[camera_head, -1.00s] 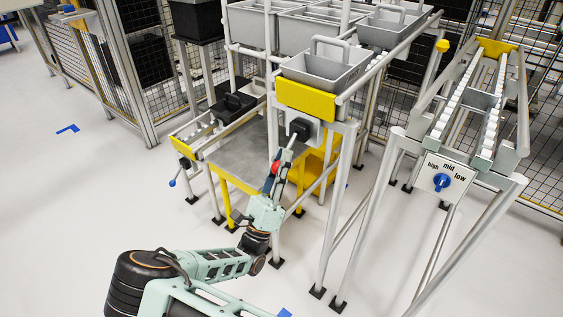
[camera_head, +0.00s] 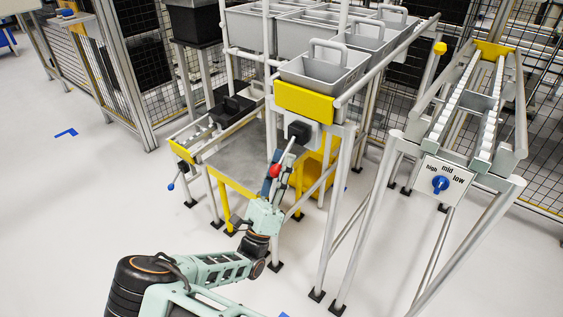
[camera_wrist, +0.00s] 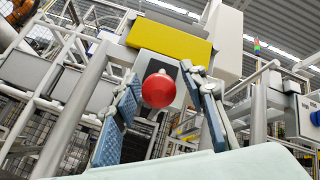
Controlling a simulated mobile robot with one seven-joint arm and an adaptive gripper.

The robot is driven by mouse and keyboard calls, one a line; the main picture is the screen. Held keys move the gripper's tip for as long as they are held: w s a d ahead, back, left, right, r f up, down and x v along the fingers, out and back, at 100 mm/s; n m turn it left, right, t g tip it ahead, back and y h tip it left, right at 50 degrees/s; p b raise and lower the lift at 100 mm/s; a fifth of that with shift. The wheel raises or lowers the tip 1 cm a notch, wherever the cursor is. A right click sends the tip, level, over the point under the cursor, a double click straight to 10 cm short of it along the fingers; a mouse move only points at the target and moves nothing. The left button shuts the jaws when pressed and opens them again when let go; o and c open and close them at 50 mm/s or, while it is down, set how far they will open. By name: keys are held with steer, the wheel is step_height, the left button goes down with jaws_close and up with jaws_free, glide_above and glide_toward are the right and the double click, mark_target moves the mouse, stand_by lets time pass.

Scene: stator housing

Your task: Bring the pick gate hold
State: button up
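The pick gate handle appears to be a lever with a red ball knob (camera_head: 275,171). It slants down toward me from a black pivot block (camera_head: 299,131) under a yellow panel (camera_head: 304,101). In the wrist view the red knob (camera_wrist: 158,89) hides most of the lever behind it. My gripper (camera_head: 275,178) is at the knob. In the wrist view its blue-padded fingers (camera_wrist: 160,77) stand apart, one on each side of the knob, with a small gap visible at the left. No firm grip shows. No label for hold is readable at the lever.
A grey tote (camera_head: 323,67) sits above the yellow panel, with other bins behind. Rack legs stand close right of my arm. A blue selector knob (camera_head: 440,184) marked high, mid, low is on the right-hand stand. The floor at left is open.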

steer(key=v, duration=1.2)
stand_by(0.4)
